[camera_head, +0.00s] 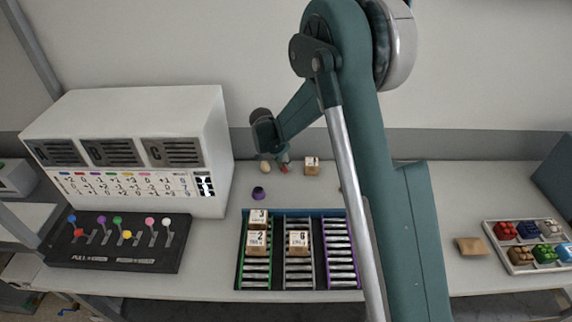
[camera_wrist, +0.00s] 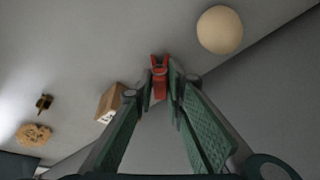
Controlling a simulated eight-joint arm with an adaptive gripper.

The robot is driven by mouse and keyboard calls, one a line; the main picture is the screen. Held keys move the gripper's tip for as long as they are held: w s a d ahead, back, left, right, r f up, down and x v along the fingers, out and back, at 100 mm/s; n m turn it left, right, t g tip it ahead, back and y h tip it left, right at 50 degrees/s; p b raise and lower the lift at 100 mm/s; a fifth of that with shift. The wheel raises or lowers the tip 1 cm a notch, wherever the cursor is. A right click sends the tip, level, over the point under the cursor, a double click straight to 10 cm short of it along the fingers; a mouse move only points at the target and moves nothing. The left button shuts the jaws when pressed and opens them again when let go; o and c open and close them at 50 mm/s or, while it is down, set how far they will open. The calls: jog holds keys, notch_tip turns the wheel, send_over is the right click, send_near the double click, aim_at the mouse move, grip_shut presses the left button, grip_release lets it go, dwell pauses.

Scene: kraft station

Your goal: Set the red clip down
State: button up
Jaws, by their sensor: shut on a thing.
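The red clip (camera_wrist: 159,80) is between my fingertips in the wrist view, and my gripper (camera_wrist: 161,92) is shut on it. In the head view the red clip (camera_head: 284,169) is a small red spot just below my gripper (camera_head: 282,160), over the back part of the table. I cannot tell whether the clip touches the table. The fingers hide part of it.
A cream ball (camera_head: 265,165) is just left of the clip and a small box (camera_head: 311,166) is to its right. A purple cup-like thing (camera_head: 258,193) stands nearer. Roller lanes (camera_head: 299,279) with boxes lie in front. Bare table lies around the clip.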

jog(key=shift+f, duration=0.15)
jog(key=o, duration=0.7)
jog(key=v, duration=1.2)
dwell(0.9)
